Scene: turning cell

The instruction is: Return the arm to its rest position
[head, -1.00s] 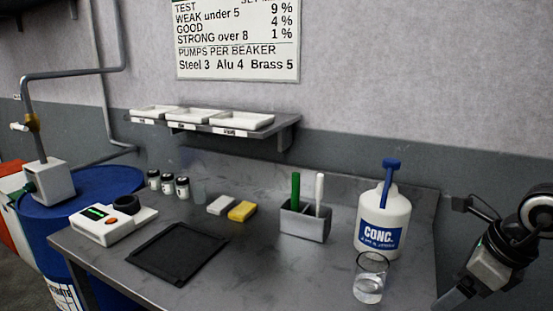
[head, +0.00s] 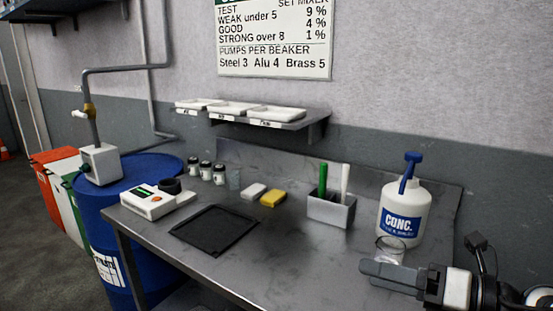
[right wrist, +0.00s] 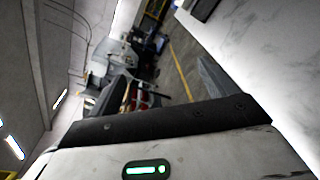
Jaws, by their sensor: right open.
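My right gripper (head: 376,272) is at the lower right of the head view. It lies almost level, its fingers pointing left, and is open with nothing seen in it. It passes in front of a clear glass beaker (head: 391,247) and hides its lower part; I cannot tell whether they touch. The white CONC. pump bottle (head: 404,211) with a blue pump head stands upright just behind. In the right wrist view, a dark bar and a pale housing of my own fill the lower part. My left gripper is not in view.
The steel bench (head: 290,262) holds a black tray (head: 214,230), a white meter (head: 148,203), a grey pen holder (head: 331,211), a yellow sponge (head: 273,198) and small jars. A wall shelf (head: 297,123) hangs behind. A blue drum (head: 90,207) stands left. The bench's front middle is clear.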

